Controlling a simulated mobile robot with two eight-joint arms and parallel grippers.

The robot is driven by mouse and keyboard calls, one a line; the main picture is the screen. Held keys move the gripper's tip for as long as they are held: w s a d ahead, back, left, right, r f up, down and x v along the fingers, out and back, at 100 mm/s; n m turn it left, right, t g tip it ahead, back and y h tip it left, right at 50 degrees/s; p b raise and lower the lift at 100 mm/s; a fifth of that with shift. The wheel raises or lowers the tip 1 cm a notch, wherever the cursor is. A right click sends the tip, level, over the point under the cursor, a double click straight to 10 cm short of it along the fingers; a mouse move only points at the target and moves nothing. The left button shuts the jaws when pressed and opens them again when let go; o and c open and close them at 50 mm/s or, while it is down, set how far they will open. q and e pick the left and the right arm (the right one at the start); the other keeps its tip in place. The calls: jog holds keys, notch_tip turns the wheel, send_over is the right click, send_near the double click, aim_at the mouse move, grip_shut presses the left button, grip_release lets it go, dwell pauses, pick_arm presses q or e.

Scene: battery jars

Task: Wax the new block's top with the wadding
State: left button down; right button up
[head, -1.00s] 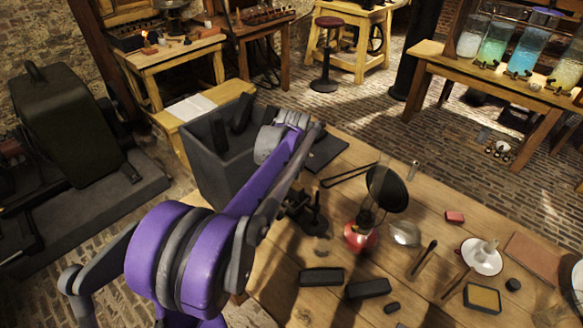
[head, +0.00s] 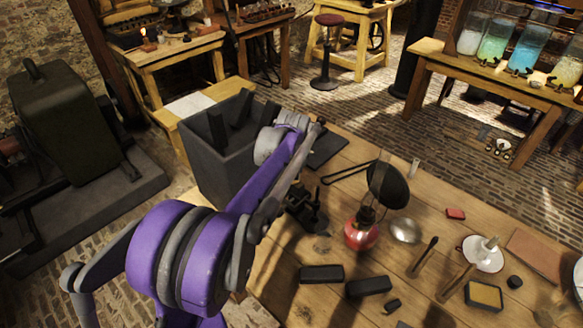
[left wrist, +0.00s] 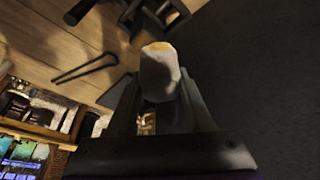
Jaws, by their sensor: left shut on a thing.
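In the left wrist view my left gripper (left wrist: 160,92) is shut on a pale, whitish lump with a yellowish tip (left wrist: 160,68), which looks like the wadding. A dark plain surface fills the right of that view, and I cannot tell if the lump touches it. In the head view my purple left arm reaches over the near table edge beside a grey open box (head: 222,160); its gripper is hidden there. Two dark blocks (head: 321,274) (head: 369,286) lie on the table. I cannot tell which block is the new one. My right gripper is not in view.
A tin with yellow filling (head: 484,295) and a white candle dish (head: 483,255) are at right.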

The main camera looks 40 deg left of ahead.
pick_arm(q)
jog(key=shift+f, duration=0.25)
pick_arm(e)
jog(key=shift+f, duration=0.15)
pick_arm(q)
jog(key=shift+d+r, duration=0.1)
jog(key=shift+d, duration=0.1)
jog(key=shift+s+d+r, duration=0.1)
jog(key=shift+d, duration=0.75)
jog(key=shift+s+d+r, duration=0.1)
jog(key=shift+d, duration=0.75)
jog(key=shift+d+f, duration=0.15)
jog(key=shift+w+a+f, duration=0.15)
jog(key=shift+a, duration=1.85)
jog(key=shift+a+r, duration=0.1)
jog(key=shift+r, duration=0.35)
jog(key=shift+w+a+r+p, duration=0.1)
jog(key=shift+r+p, duration=0.7)
jog(key=shift+r, duration=0.5)
jog(key=shift+w+r+p, duration=0.1)
jog(key=shift+r+p, duration=0.65)
jog(key=shift+r, duration=0.5)
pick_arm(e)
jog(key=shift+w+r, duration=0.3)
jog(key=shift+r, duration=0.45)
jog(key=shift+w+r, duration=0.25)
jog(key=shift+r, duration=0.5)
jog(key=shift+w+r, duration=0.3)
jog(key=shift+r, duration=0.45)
